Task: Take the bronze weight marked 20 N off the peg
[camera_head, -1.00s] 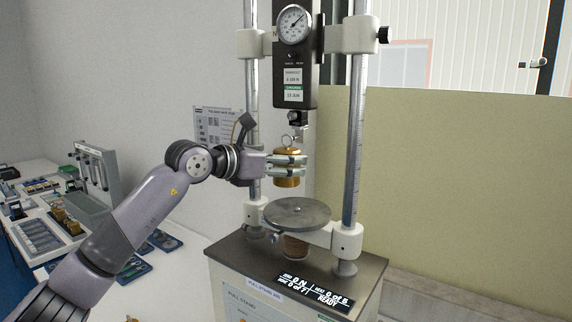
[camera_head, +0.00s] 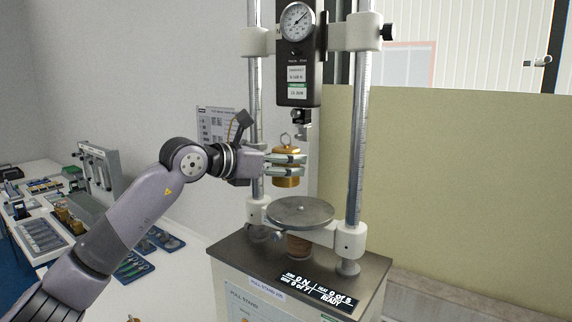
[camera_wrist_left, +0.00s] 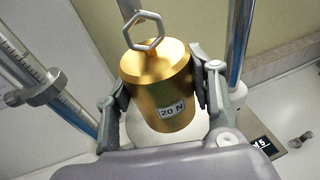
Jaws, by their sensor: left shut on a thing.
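The bronze weight (camera_head: 288,168) is a gold cylinder with a metal ring on top. The wrist view shows its label "20 N" on the weight (camera_wrist_left: 158,75). My left gripper (camera_head: 287,172) is shut around its sides and holds it upright above the round plate (camera_head: 299,211). The peg (camera_head: 302,124) under the force gauge hangs to the upper right of the ring, and in the head view the ring looks apart from it. In the wrist view a metal rod (camera_wrist_left: 128,8) shows close to the ring; their exact gap cannot be told. My right gripper is not in view.
The pull stand has two upright columns (camera_head: 357,140) beside the weight and a dial gauge (camera_head: 297,22) above. A display (camera_head: 318,288) is on its base. A side table (camera_head: 35,215) with trays and small parts stands at the left.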

